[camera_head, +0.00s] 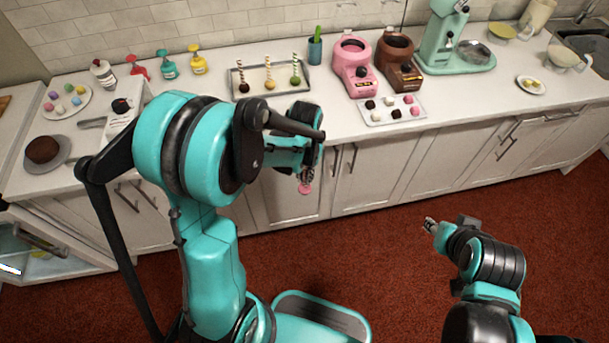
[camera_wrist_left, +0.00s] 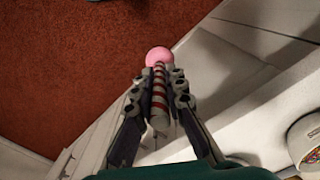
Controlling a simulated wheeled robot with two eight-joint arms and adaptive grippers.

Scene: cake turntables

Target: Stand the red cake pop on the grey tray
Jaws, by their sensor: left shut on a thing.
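My left gripper (camera_head: 307,172) is shut on the red cake pop, which has a pink ball (camera_head: 305,188) and a red-and-white striped stick. In the left wrist view the fingers (camera_wrist_left: 158,82) close around the stick (camera_wrist_left: 158,101), and the ball (camera_wrist_left: 158,56) sticks out beyond the fingertips. In the head view the ball hangs lowest, in front of the cabinet doors. The grey tray (camera_head: 255,81) lies on the counter behind my left gripper, with brown, yellow and green cake pops standing on it, sticks up. My right gripper (camera_head: 430,224) is over the red floor, away from the counter; its finger opening is too small to read.
A white tray of sweets (camera_head: 393,117) lies near the counter's front edge. Coloured bottles (camera_head: 167,64) stand to the left. The grey tray's right part has bare room.

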